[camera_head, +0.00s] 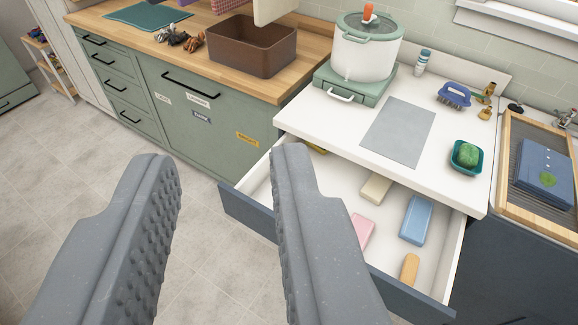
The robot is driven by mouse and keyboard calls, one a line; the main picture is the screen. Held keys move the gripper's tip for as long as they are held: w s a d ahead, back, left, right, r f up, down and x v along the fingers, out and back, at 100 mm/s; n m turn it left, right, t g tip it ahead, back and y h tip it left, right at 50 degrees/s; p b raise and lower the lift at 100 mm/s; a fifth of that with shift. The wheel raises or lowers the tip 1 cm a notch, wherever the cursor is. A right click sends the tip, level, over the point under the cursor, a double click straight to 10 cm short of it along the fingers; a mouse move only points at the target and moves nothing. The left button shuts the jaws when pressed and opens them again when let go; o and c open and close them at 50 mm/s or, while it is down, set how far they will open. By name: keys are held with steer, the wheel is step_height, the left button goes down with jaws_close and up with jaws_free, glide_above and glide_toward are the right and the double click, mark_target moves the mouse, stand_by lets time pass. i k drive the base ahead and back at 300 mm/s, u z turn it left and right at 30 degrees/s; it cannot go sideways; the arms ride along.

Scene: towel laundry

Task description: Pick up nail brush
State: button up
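A blue brush with an arched handle and bristles below, which looks like the nail brush (454,94), sits on the white counter (345,118) at the upper right. My gripper (221,162) is open and empty, its two grey fingers wide apart in the foreground. It is well to the left of the brush and nearer the camera, not touching it.
Below the counter, an open drawer (258,212) holds several soap-like blocks, including a blue one (417,219).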

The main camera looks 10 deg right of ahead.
mark_target(409, 269)
steer(key=z, duration=1)
